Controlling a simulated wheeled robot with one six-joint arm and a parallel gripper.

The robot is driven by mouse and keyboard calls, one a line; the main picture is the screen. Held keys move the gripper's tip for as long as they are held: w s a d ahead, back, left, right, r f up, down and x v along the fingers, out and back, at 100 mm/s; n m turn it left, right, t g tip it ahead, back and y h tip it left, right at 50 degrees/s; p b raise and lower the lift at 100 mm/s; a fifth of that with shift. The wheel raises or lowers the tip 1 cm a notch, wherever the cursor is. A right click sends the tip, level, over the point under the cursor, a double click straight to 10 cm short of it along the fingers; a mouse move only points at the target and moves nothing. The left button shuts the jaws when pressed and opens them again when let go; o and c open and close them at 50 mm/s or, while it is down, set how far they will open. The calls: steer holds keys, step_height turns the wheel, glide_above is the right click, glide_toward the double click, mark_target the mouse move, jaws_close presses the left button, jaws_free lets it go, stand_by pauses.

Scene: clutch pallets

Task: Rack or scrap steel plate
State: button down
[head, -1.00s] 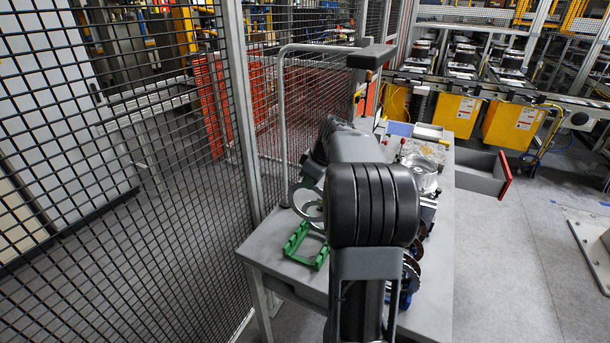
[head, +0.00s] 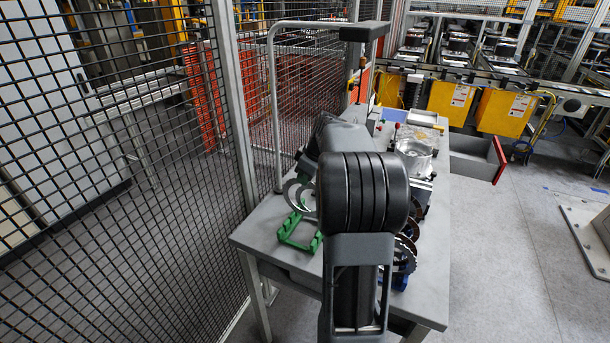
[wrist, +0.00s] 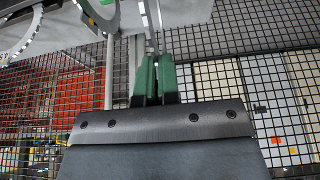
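A flat grey steel ring plate (head: 290,198) shows on the left of the table, partly hidden by my arm. Parts of ring-shaped pieces, one at the upper left (wrist: 38,22), show in the wrist view. Several dark toothed plates (head: 408,262) stand in a blue holder on the right side. A green frame (head: 284,238) lies on the near left of the table. My gripper (wrist: 158,60) has two green fingers close together with a narrow dark gap. I cannot tell whether a thin plate is between them.
The grey table (head: 262,222) stands beside a black mesh fence (head: 120,180), with a bent post (head: 274,110) at its left edge. A metal housing (head: 416,150) stands farther back. An open red-fronted drawer (head: 498,160) juts out right.

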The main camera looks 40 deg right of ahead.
steer(key=shift+f+b, duration=3.1)
steer(key=shift+f, duration=0.6)
steer(key=c, duration=1.3)
jaws_free()
steer(key=shift+o, duration=0.2)
steer(key=shift+r, duration=0.1)
step_height(320, 180, up, 8)
steer(key=p, duration=0.5)
steer(key=shift+p, duration=0.3)
